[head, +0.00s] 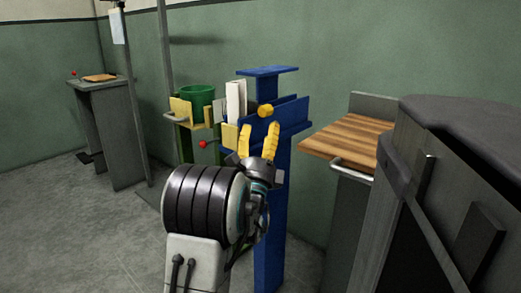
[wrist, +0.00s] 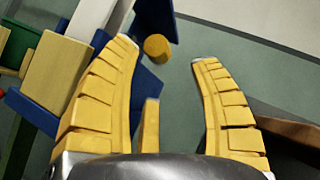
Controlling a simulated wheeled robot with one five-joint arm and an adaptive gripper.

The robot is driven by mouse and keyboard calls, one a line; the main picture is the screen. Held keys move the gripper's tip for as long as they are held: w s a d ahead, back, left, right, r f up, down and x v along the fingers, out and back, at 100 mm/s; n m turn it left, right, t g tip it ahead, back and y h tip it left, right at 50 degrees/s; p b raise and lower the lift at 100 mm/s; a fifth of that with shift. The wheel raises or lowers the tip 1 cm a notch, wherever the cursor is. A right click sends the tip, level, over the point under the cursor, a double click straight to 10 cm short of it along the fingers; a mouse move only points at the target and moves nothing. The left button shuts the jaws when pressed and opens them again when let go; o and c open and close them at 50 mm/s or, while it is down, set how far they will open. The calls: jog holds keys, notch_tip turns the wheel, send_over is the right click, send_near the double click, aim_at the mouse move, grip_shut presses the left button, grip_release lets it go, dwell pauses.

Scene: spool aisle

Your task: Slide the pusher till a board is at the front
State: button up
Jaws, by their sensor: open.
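The blue stand (head: 272,220) carries a blue trough (head: 292,115). The pusher's round yellow knob (head: 266,110) sticks out at the trough; in the wrist view the knob (wrist: 157,48) appears between my fingertips, beside a dark blue plate (wrist: 155,17). Pale upright boards (head: 236,101) stand left of the knob; a pale board also shows in the wrist view (wrist: 95,17). A yellow block (head: 229,135) is at the trough's left end. My gripper (head: 259,128) is open just below the knob, with no visible contact; my fingers (wrist: 165,52) hold nothing.
A green bucket (head: 198,103) sits in a yellow-sided holder left of the stand, with a red knob (head: 203,144) nearby. A wood-topped bench (head: 350,138) is close on the right. A grey table (head: 97,85) stands far left. The floor at left is clear.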

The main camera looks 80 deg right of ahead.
jog(key=shift+v, duration=2.35)
